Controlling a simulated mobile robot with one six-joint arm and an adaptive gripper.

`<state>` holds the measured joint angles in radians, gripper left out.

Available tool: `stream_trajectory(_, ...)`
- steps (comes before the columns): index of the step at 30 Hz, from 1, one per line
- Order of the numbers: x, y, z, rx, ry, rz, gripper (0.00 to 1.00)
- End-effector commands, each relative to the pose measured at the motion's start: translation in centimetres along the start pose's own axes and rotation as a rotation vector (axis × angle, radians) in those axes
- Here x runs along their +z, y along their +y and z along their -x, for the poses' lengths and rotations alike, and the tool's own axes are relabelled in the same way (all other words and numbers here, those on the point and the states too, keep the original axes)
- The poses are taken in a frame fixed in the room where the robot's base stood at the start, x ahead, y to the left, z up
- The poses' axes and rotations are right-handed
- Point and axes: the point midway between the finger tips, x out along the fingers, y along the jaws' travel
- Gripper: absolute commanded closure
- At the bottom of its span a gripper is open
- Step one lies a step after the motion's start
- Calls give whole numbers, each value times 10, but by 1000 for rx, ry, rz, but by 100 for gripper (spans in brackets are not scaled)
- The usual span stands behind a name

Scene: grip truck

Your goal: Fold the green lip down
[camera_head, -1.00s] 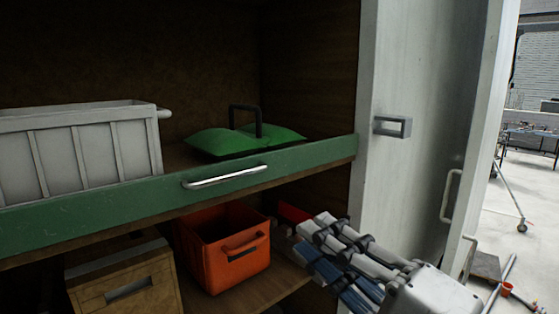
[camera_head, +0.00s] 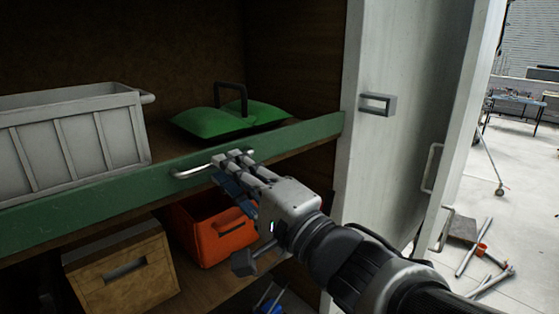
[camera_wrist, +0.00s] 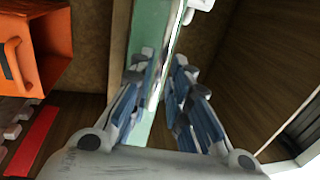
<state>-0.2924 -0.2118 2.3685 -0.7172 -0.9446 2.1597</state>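The green lip (camera_head: 90,197) runs upright along the front edge of the upper shelf in the head view. A silvery bar handle (camera_head: 190,172) is fixed to its front. My gripper (camera_head: 236,160) is at the right part of this handle and hides some of it. In the wrist view the green lip (camera_wrist: 147,130) runs up the middle, and the handle (camera_wrist: 156,85) lies between the two fingers of my gripper (camera_wrist: 162,75). The fingers are apart, with a gap still visible around the bar. Whether either finger touches it is unclear.
A grey ribbed crate (camera_head: 75,133) and a green bag with a dark handle (camera_head: 215,122) stand on the shelf behind the lip. Below are an orange bin (camera_head: 205,240) and a brown box (camera_head: 120,280). A white door (camera_head: 405,120) stands open at right.

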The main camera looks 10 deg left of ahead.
Motion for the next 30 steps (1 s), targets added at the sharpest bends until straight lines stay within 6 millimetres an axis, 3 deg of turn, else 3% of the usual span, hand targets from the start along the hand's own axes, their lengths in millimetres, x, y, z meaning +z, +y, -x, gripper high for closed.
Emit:
stream_trajectory(6,0,-1,-18,-1,0,0,83)
stream_trajectory(15,0,0,-20,-1,1,0,83)
stream_trajectory(23,0,0,-20,0,1,0,100)
stream_trajectory(30,0,0,-20,-1,1,0,100)
